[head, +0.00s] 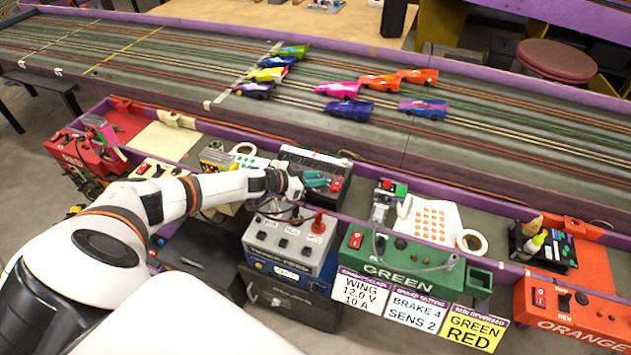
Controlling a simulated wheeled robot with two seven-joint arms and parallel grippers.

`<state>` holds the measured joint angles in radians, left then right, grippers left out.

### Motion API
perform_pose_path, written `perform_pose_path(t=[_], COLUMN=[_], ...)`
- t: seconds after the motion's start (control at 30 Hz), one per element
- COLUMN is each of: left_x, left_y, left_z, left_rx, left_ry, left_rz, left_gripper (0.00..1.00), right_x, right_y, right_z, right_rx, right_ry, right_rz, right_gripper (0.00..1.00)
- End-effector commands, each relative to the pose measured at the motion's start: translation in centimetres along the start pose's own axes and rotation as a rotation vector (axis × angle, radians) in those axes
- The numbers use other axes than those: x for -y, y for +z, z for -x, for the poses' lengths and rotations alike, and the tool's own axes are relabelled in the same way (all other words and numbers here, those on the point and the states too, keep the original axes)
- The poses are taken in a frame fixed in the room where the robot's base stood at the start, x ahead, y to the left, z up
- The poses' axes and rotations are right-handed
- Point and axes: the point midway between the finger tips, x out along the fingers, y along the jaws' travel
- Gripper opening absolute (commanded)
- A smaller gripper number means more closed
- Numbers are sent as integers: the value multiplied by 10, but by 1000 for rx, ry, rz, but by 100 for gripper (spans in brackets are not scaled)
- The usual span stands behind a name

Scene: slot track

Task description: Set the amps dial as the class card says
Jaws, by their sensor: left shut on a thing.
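The class card (361,291) hangs on the front edge below the green unit and reads WING, 12.0 V, 10 A. A grey-topped box (292,234) with several dark knobs and a red knob (318,223) stands left of it; I cannot read which knob is the amps dial. My left gripper (313,181) is over the black box with red parts (336,164), behind the grey-topped box. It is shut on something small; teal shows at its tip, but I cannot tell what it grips. My right gripper is out of view.
The purple-edged track with several toy cars (343,112) runs behind. The green unit (400,262), a dotted sheet (433,220), a tape roll (470,241) and an orange unit (575,311) lie to the right. A red unit (85,153) is at left.

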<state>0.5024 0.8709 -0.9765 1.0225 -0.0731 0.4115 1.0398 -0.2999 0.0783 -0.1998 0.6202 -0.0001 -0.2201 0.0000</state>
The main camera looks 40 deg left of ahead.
Motion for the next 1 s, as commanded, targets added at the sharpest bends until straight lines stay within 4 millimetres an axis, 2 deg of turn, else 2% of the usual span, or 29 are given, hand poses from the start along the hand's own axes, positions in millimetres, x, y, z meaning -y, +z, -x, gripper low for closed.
perform_pose_path(t=[0.17,0.63,0.67,0.7,1.0], left_x=[-2,-2,-1,-1,-1], left_y=[0,1,1,1,2], left_z=[0,0,0,0,0], left_rx=[1,2,1,1,1], left_ry=[-40,-55,-55,-55,-55], left_rz=[-19,-23,-23,-23,-23], left_gripper=[0,0,24,30,31], right_x=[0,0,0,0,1], right_y=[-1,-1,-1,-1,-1], right_z=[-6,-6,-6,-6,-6], right_rx=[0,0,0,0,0], right_ry=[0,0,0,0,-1], right_rz=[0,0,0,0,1], right_gripper=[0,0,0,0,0])
